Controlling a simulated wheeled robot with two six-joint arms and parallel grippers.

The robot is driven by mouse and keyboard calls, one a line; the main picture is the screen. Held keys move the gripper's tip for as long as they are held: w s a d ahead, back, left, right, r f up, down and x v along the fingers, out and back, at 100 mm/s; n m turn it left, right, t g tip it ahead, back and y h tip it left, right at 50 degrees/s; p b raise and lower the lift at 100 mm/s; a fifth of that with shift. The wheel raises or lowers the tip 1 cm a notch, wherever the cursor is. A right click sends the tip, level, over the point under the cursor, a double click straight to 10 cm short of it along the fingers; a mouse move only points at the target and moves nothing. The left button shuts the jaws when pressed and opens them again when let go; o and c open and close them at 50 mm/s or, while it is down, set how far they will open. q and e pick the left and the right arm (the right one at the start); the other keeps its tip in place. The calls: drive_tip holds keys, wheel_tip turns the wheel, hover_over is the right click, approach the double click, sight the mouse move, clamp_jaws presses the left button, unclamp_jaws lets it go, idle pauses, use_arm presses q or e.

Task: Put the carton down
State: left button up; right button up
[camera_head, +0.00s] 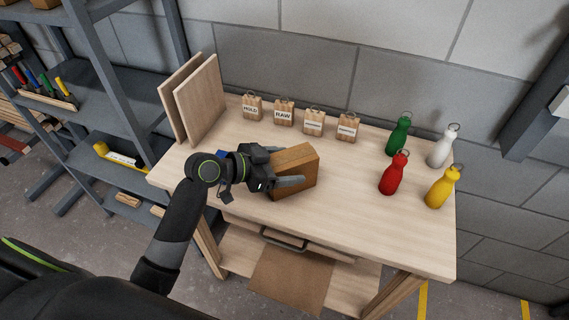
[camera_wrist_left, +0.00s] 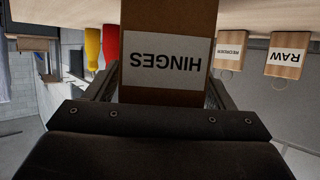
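The carton (camera_head: 297,166) is a brown box over the middle of the wooden workbench (camera_head: 330,222). In the left wrist view the carton (camera_wrist_left: 168,98) carries a white label reading HINGES, upside down in the picture. My left gripper (camera_head: 290,182) reaches it from the left, with one finger along its near side. In the left wrist view the fingers of my left gripper (camera_wrist_left: 162,92) lie on either side of the carton, shut on it. The carton's base is cut off there, so I cannot tell whether it touches the bench. My right gripper is not in view.
Wooden tagged blocks, including RAW (camera_head: 284,112) and HOLD (camera_head: 251,107), stand along the back. Green (camera_head: 398,137), white (camera_head: 442,148), red (camera_head: 393,175) and yellow (camera_head: 442,189) bottles stand right. Two boards (camera_head: 201,105) stand back left. The bench's front middle is clear.

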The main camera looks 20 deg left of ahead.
use_arm(q)
drive_tip(key=shift+r, duration=0.1)
drive_tip(key=shift+a, duration=0.1)
drive_tip(key=b+v, duration=0.1)
drive_tip(key=v, duration=1.1)
drive_tip(key=shift+b, duration=0.3)
idle(0.4)
